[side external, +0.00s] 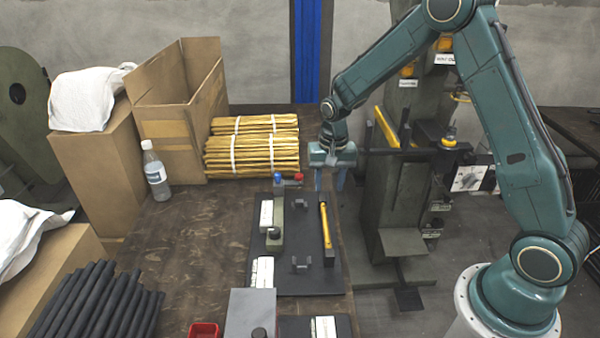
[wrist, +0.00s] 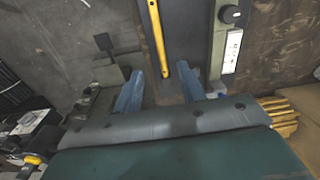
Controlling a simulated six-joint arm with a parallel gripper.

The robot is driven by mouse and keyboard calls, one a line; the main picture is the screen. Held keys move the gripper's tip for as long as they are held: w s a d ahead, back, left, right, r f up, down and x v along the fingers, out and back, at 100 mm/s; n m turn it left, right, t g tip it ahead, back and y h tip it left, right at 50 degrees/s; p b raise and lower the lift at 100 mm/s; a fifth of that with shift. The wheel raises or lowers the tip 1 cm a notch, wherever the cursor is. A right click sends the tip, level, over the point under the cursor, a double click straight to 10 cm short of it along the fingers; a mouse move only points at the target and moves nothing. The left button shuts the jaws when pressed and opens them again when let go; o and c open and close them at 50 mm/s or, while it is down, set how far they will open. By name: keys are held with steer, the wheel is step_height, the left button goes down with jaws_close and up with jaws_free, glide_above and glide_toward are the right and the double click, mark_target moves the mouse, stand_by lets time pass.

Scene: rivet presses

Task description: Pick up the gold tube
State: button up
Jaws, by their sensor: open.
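The gold tube (side external: 326,227) lies lengthwise on the right side of a dark fixture plate (side external: 305,278) on the table, its near end at a small dark block. In the wrist view the gold tube (wrist: 157,35) runs from the top edge down to a point ahead of the gap between my fingers. My gripper (side external: 331,180) is open and empty, above the table just beyond the tube's far end. In the wrist view its two blue fingers (wrist: 170,88) stand apart with nothing between them.
Bundled gold tubes (side external: 252,150) lie at the back beside an open cardboard box (side external: 180,95). A water bottle (side external: 156,170) stands left of them. A green press (side external: 395,190) stands right of the table. Black tubes (side external: 95,305) lie at front left. The table's middle left is clear.

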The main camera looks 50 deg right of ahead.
mark_target(326, 223)
steer(key=shift+w+d+f+m, duration=0.15)
steer(key=shift+f, duration=0.65)
steer(key=shift+w+d+f+m, duration=0.1)
steer(key=shift+w+f+m, duration=0.05)
steer(key=shift+f, duration=0.65)
steer(key=shift+f, duration=4.25)
steer(key=shift+f, duration=2.6)
jaws_close()
